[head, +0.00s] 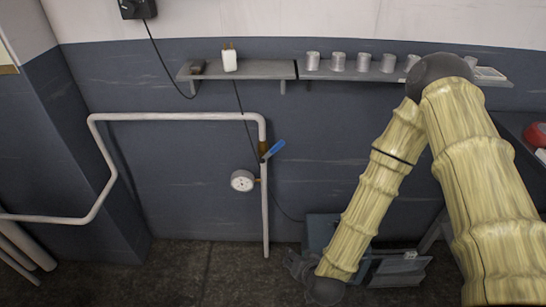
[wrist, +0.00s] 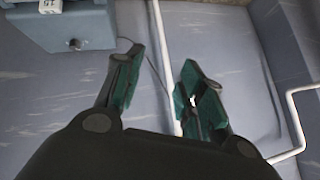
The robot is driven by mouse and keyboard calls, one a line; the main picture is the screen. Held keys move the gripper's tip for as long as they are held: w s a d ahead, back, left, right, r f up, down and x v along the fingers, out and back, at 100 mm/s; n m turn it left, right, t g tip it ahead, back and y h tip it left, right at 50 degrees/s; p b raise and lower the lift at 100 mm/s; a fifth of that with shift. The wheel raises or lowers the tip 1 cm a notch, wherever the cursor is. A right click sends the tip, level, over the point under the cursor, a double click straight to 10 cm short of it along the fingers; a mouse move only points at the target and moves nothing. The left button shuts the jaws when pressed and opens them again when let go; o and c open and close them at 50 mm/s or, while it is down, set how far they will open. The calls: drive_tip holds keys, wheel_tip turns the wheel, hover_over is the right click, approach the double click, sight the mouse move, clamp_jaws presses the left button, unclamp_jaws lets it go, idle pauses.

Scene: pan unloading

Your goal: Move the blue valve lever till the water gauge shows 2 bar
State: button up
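The blue valve lever (head: 274,149) sits on the brass valve (head: 263,147) in the white pipe, tilted up and to the right. The round white water gauge (head: 242,181) is just below and left of it. Its needle is too small to read. My gripper (head: 300,265) is low near the floor, well below and right of the lever and apart from it. In the wrist view my gripper (wrist: 164,60) is open with green finger pads and nothing held. The lever and gauge do not show there.
The white pipe (head: 180,117) runs along the wall; a pipe also shows in the wrist view (wrist: 158,32). A blue-grey box (head: 322,229) stands behind my arm. A shelf (head: 240,70) with several metal cans (head: 338,61) is above.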

drive_tip(key=w+a+r+m+t+b, duration=0.25)
drive_tip(key=w+a+r+t, duration=0.25)
drive_tip(key=w+r, duration=0.4)
drive_tip(key=m+t+h+b, duration=0.3)
drive_tip(key=m+t, duration=0.1)
approach(278, 147)
drive_tip(key=shift+n, duration=0.25)
drive_tip(key=w, duration=1)
drive_tip(key=shift+w+f, duration=0.2)
drive_tip(key=shift+w, duration=0.05)
clamp_jaws()
